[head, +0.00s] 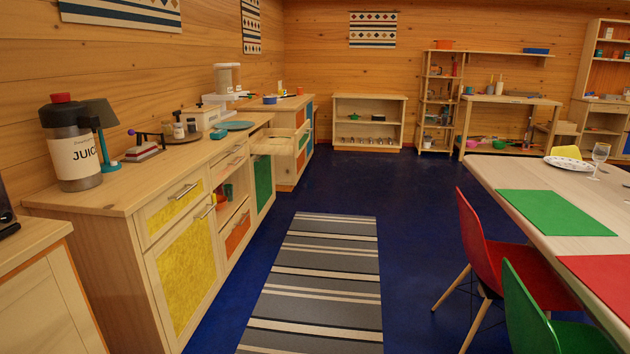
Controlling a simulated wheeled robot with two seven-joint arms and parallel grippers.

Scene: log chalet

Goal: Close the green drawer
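A pulled-out wooden drawer (283,144) juts from the far end of the long left counter, just under the countertop. Its front looks light wood from this angle, and I cannot make out green on it. A green panel (263,182) on the counter front sits below it. Neither of my grippers shows in the head view.
A striped rug (318,282) lies on clear blue floor. A red chair (500,250), a green chair (535,315) and a table (545,180) stand right.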

